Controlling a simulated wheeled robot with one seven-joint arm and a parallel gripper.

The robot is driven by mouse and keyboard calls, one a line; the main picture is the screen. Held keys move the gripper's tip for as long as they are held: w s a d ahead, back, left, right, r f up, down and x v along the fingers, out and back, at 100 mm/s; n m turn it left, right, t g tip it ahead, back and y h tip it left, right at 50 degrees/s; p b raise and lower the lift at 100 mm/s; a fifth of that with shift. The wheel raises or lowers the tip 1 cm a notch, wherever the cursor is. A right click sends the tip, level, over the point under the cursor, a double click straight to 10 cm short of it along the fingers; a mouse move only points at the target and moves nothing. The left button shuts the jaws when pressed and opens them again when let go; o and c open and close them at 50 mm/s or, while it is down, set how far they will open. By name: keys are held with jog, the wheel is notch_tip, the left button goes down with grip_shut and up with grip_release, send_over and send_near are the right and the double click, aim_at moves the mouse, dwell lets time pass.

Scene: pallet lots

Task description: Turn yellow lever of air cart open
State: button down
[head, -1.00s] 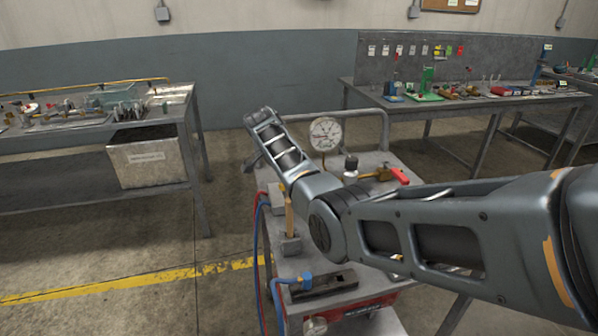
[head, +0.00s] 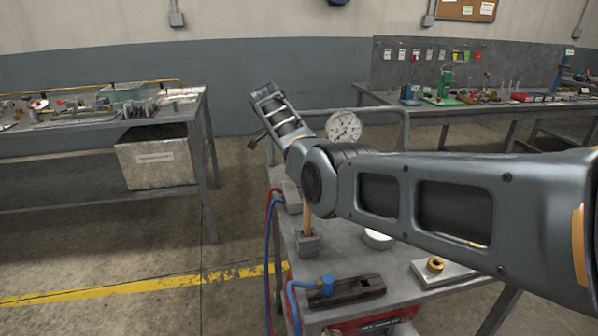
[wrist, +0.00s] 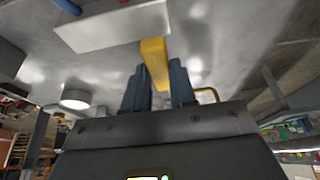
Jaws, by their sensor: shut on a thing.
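The yellow lever (head: 307,221) stands upright from a grey block (head: 307,244) on the air cart (head: 340,262). Its upper part is hidden behind my arm in the head view. In the wrist view the yellow lever (wrist: 154,62) runs from the block down between the two dark fingers of my gripper (wrist: 159,88). My gripper is shut on the lever's end. In the head view my gripper is hidden behind my arm, which crosses over the cart.
A pressure gauge (head: 343,125) stands behind my arm. Red and blue hoses (head: 271,240) hang at the cart's left side. A white round part (head: 378,239) and a brass ring (head: 435,264) lie on the top. Workbenches stand at left and back right; floor between them is free.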

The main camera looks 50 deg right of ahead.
jog(key=shift+d, duration=0.1)
jog(key=c, duration=0.9)
grip_release()
jog(key=v, duration=0.7)
jog(key=shift+w+r, duration=0.15)
jog(key=shift+r, duration=0.2)
